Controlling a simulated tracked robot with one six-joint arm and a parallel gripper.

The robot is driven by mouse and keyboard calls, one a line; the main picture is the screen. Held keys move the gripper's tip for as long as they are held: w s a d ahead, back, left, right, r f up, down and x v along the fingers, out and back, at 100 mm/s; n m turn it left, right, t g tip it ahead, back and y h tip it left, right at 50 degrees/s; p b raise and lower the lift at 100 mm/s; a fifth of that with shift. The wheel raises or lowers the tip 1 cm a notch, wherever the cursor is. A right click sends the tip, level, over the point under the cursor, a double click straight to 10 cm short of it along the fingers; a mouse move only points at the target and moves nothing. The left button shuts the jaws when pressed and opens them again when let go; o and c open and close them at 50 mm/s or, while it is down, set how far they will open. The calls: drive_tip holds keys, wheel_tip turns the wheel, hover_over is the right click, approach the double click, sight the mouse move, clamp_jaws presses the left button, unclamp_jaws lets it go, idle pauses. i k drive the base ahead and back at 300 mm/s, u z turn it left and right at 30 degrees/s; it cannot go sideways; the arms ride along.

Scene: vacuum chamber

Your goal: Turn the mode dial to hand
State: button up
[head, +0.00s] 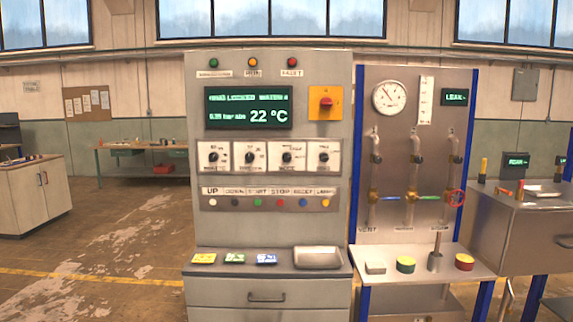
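A grey control cabinet (220,133) stands in the middle of the head view. It carries a row of black rotary dials on white plates: the leftmost dial (213,157), a second (250,157), a third (287,157) and the rightmost (323,157). The lettering on the plates is too small to read, so I cannot tell which one is the mode dial or where it points. A red rotary switch on a yellow plate (326,103) sits above them at the right. My gripper is not in view.
Above the dials is a lit display (248,108) reading 22 °C; below is a row of push buttons (267,202). A ledge (225,272) with small cards and a metal tray (317,257) juts out below. A valve panel (398,150) stands to the right. Open floor (110,230) lies left.

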sight(286, 156)
drive_tip(key=k, duration=0.9)
drive_tip(key=u, duration=0.5)
drive_tip(key=i, duration=2.3)
drive_tip(key=z, duration=0.5)
